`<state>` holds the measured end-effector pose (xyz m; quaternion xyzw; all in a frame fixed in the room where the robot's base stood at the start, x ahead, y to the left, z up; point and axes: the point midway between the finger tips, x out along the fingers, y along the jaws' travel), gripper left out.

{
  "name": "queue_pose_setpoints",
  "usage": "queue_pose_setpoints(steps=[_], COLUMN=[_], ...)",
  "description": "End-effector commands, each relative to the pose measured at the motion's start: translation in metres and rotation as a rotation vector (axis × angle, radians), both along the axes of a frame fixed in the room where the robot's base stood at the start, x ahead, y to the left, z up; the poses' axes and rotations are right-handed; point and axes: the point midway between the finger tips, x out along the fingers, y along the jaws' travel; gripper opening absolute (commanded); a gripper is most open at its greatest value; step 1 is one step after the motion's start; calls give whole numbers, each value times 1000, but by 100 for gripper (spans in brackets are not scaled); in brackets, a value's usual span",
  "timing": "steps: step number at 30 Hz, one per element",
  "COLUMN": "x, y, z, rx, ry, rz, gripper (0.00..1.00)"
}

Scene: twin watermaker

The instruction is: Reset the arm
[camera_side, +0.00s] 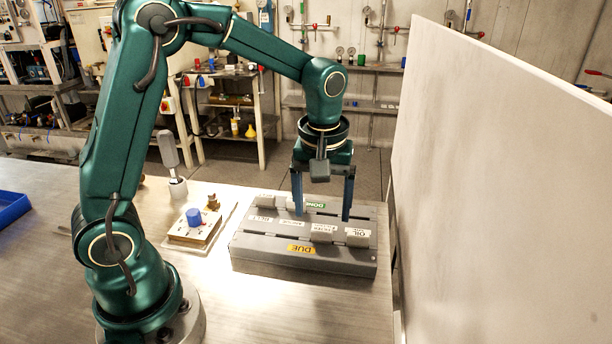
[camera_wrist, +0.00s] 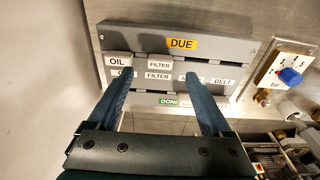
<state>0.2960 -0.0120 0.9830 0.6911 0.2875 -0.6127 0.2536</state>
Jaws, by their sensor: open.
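My gripper (camera_side: 322,214) is open above the grey board, its two dark blue fingers pointing down. In the wrist view, the gripper (camera_wrist: 156,76) shows nothing held between its spread fingers. The board (camera_side: 300,262) lies on the table with a yellow DUE label (camera_side: 301,249) at its near edge and a green DONE label (camera_side: 315,204) at its far side. An OIL tile (camera_side: 357,238) and a FILTER tile (camera_side: 322,233) stand on the DUE side. Other pale tiles (camera_side: 267,200) stand on the DONE side, one partly behind a finger.
Left of the board is a panel with a blue knob (camera_side: 194,216), and behind it a grey-handled tool in a cup (camera_side: 178,188). A blue tray (camera_side: 12,206) is at the far left. A tall pale wall panel (camera_side: 500,180) rises close to the board's right.

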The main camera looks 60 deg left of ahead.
Motion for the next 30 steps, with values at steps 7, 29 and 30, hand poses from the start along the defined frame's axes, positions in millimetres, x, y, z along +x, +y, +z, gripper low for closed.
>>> queue_pose_setpoints(steps=[7, 29, 30], x=[2, -125, -130], y=[-1, -26, -27], z=[21, 80, 76], rx=[2, 102, 111], ry=[-68, -392, -391], rz=[-5, -568, -610], gripper=[84, 84, 84])
